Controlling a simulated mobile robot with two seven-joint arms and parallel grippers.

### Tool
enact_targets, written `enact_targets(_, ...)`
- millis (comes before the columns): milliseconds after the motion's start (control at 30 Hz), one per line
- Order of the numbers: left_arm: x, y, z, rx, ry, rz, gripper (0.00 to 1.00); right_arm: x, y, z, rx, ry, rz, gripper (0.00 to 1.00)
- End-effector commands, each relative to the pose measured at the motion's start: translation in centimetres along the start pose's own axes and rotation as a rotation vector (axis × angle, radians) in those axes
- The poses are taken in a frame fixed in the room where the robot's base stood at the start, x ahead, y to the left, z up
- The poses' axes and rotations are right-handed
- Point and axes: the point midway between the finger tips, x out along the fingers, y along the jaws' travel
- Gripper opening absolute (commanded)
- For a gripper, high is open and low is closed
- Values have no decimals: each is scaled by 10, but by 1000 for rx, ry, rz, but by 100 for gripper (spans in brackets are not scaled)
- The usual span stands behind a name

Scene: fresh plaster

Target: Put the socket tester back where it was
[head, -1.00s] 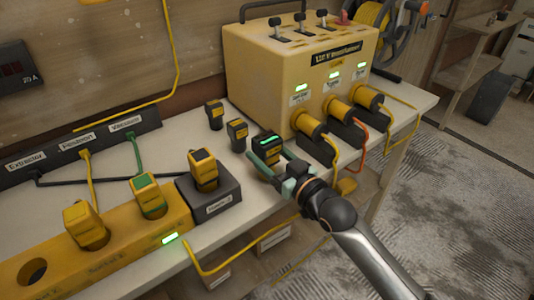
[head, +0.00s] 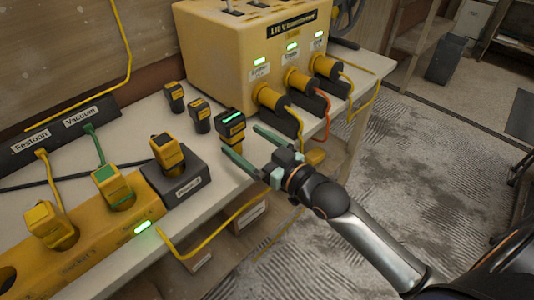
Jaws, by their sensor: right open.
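The socket tester (head: 230,121), a black and yellow block with a lit green strip on top, stands upright on the white bench near its front edge. My right gripper (head: 245,141) is open, with its two green fingers spread just in front of the tester. The fingers reach close to its lower part; I cannot tell whether they touch it. A black holder block (head: 178,186) with a white label, further left, has another yellow and black plug-like unit (head: 166,151) in it. My left gripper is out of view.
Two similar small units (head: 174,94) (head: 199,114) stand behind the tester. A yellow transformer box (head: 230,50) with several plugged-in yellow connectors stands at the back. A yellow socket strip (head: 85,245) holds plugs at left. A yellow cable (head: 215,232) hangs over the front edge.

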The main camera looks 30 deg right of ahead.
Motion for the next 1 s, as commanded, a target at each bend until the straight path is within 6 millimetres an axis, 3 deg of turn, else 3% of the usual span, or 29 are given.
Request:
enact_targets(100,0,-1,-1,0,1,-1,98,-23,0,1,0,-4,0,100)
enact_targets(300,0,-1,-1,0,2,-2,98,-49,0,1,0,-3,0,100)
enact_targets(500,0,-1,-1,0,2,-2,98,-62,0,1,1,-4,1,100)
enact_targets(567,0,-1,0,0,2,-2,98,-65,-1,11,6,-27,7,100)
enact_targets(667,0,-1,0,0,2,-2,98,-72,-5,58,30,-136,36,100)
enact_targets(800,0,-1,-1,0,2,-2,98,-101,-31,158,70,-385,72,100)
enact_targets(900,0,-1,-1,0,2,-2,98,-129,-58,217,92,-549,74,100)
enact_targets(1000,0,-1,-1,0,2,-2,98,-152,-82,254,104,-664,65,100)
